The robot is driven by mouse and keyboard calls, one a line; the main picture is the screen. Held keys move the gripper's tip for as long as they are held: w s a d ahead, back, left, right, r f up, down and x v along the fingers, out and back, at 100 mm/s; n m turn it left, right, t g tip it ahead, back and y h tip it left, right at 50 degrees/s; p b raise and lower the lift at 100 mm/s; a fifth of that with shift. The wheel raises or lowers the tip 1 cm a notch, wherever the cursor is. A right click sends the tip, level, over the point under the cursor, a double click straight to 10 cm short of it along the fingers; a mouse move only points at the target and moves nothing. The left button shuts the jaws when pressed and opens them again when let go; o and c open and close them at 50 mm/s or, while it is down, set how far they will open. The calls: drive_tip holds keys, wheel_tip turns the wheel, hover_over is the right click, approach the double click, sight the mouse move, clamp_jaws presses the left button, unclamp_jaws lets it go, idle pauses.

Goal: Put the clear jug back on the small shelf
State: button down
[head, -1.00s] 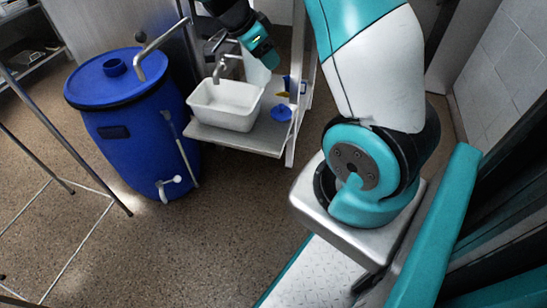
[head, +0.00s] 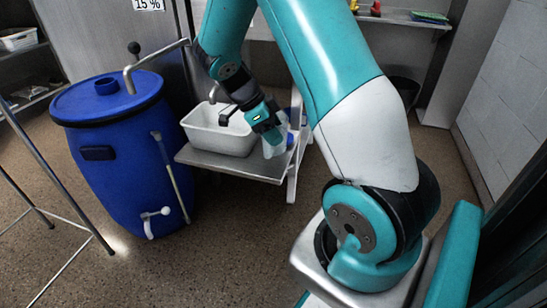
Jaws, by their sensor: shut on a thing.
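The clear jug (head: 275,148) is a pale, see-through vessel at the right end of the small shelf (head: 230,167), close to its front edge. My gripper (head: 268,131) comes down from the upper left and is shut on the jug, covering its upper part. I cannot tell whether the jug's base touches the shelf or hangs just above it. The small shelf is a grey metal ledge on a white frame.
A white basin (head: 212,132) fills most of the shelf's left part. A blue object (head: 290,140) shows just right of the jug. A large blue barrel (head: 125,160) with a white tap stands left of the shelf. The floor (head: 235,240) in front is open.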

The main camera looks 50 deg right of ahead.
wheel_tip(320, 180, down, 6)
drive_tip(key=b, duration=0.2)
drive_tip(key=shift+f, duration=0.15)
drive_tip(key=shift+c, duration=1.8)
unclamp_jaws()
